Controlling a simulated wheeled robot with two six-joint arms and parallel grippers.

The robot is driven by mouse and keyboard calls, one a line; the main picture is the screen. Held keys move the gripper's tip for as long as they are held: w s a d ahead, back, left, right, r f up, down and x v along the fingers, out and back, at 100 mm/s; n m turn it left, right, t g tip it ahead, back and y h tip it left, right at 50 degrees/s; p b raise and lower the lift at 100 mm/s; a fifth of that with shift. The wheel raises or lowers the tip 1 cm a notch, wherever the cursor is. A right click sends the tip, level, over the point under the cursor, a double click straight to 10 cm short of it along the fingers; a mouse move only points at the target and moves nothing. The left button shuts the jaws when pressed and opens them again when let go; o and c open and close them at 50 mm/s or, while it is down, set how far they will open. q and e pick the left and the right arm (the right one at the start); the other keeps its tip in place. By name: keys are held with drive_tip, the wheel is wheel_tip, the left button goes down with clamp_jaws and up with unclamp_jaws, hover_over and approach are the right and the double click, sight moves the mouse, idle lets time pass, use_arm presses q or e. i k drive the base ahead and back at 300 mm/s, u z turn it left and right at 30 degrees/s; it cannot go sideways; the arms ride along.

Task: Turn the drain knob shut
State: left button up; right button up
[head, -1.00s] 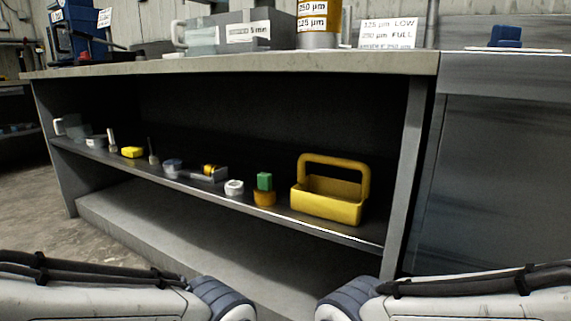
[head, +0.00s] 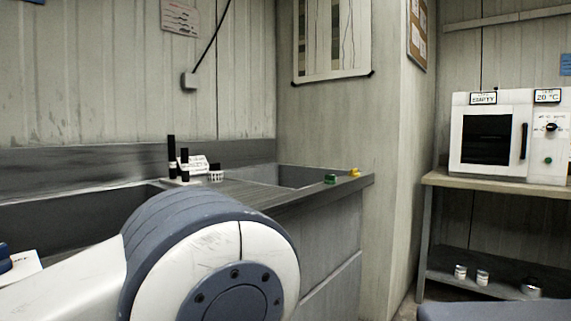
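A grey sink (head: 290,176) is set in the counter, with its basin at the counter's right end. A small green piece (head: 330,179) and a small yellow piece (head: 355,172) sit at the sink's front right edge. Either may be a knob, but they are too small to tell, and I cannot make out which is the drain knob. Neither of my grippers is in view. A large white and blue-grey joint of my arm fills the lower left and hides part of the counter front.
A wall corner separates sink and bench.

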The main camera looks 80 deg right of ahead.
sight(353, 172)
drive_tip(key=u, duration=0.3)
drive_tip(key=i, duration=0.2)
drive_tip(key=z, duration=4.3)
drive_tip(key=i, duration=1.35)
drive_tip(key=u, duration=2.15)
